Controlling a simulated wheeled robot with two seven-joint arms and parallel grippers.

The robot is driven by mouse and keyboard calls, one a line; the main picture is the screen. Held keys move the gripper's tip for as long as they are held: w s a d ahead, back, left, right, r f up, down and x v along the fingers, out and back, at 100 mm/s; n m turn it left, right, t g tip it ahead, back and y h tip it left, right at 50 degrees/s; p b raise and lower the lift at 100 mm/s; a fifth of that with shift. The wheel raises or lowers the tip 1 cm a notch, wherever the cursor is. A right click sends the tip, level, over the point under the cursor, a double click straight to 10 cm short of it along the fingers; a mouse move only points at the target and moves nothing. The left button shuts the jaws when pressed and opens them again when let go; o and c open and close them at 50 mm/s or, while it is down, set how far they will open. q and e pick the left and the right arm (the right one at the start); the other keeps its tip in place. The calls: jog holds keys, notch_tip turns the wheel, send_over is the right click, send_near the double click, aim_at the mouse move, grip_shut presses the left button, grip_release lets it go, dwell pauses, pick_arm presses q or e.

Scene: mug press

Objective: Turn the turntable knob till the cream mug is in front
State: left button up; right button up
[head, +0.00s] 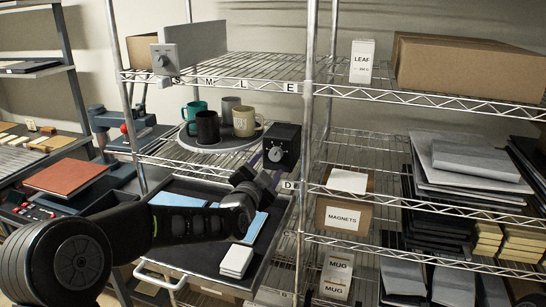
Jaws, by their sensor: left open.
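The round turntable (222,144) sits on the middle wire shelf and carries several mugs. The cream mug (245,122) is at its right side. A black mug (206,127) is at the front, a green mug (190,113) at the back left and a grey mug (229,106) at the back. A black box to the right of the turntable bears a round knob (276,155) with a light mark. My left gripper (264,172), with purple fingers, is open just below and left of the knob. Whether it touches the box is unclear. My right gripper is out of view.
A pulled-out drawer (180,270) with blue and white items lies below my left arm. A shelf post (307,130) stands right of the knob box. A magnets box (344,214) is lower right.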

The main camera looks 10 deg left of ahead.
aim_at(274, 156)
pick_arm(q)
jog(key=w+p, duration=0.1)
jog(key=w, duration=0.4)
jog(key=shift+w+d, duration=0.15)
jog(key=shift+w, duration=0.15)
jog(key=shift+c, duration=0.6)
grip_shut()
